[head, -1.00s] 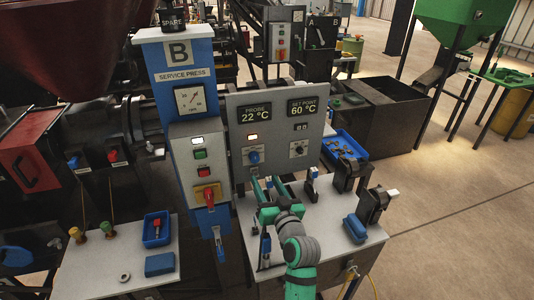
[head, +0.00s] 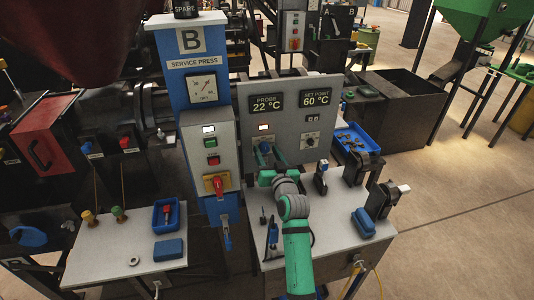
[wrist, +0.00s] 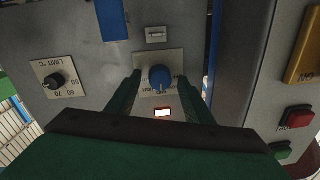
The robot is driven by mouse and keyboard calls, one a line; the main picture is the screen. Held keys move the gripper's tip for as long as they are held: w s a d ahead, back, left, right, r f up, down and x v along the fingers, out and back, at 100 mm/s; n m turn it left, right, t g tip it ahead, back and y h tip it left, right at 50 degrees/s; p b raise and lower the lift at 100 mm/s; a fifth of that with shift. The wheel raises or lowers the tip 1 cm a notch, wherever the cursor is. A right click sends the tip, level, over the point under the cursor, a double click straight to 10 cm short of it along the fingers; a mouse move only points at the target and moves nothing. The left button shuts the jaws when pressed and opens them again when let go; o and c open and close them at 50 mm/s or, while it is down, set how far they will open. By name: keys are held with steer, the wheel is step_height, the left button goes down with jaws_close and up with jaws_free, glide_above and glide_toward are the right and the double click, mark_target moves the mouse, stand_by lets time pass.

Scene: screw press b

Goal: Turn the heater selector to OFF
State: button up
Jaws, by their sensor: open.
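The heater selector is a blue knob (wrist: 160,77) on a light plate on the grey control panel (head: 284,88). In the head view the selector (head: 264,147) shows just beyond my gripper (head: 263,160), partly covered by it. In the wrist view, which is upside down, my gripper (wrist: 159,84) is open with one green finger on each side of the knob. I cannot tell whether the fingers touch it. The plate's lettering is too small or hidden to read the setting. A lit lamp (wrist: 163,113) is beside the selector plate, above it in the head view (head: 264,126).
A black limit knob (wrist: 54,81) is on the same panel. The blue press column carries a red-and-yellow switch (head: 218,185) and red and green buttons. The grey table (head: 320,225) below holds small clamps and a blue block (head: 363,222).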

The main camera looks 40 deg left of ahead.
steer(key=c, duration=1)
steer(key=shift+c, duration=0.2)
steer(key=n, duration=0.3)
steer(key=shift+n, duration=0.4)
steer(key=n, duration=0.3)
steer(key=shift+n+h, duration=0.3)
steer(key=n, duration=0.4)
steer(key=shift+s+a+n, duration=0.1)
steer(key=shift+s+n, duration=0.05)
steer(key=shift+n, duration=1.85)
